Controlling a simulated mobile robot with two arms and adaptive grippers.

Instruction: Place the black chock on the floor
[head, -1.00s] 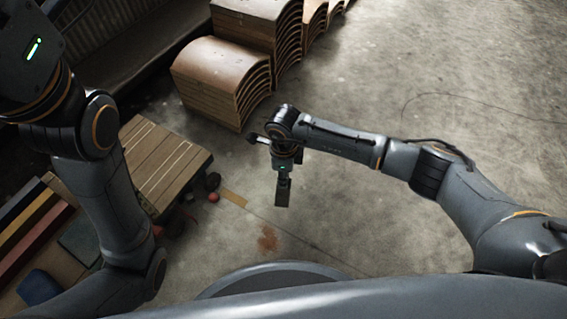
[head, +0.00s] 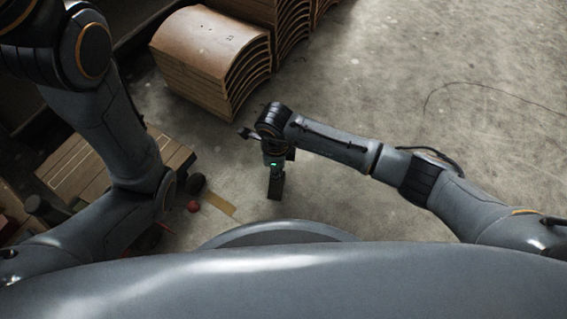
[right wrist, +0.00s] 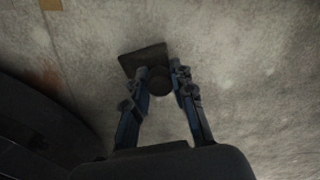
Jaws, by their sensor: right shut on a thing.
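The black chock (right wrist: 138,60) is a dark flat block with a rounded dark part toward the fingers. In the right wrist view it sits at the fingertips of my right gripper (right wrist: 161,78), which is shut on it. In the head view my right gripper (head: 274,177) points down over the concrete floor (head: 345,214), with a dark shape at its lower end. I cannot tell whether the chock touches the floor. My left arm shows at the left of the head view, but its gripper is out of view.
A stack of curved wooden sheets (head: 205,60) stands beyond my right gripper, with more stacks behind it.

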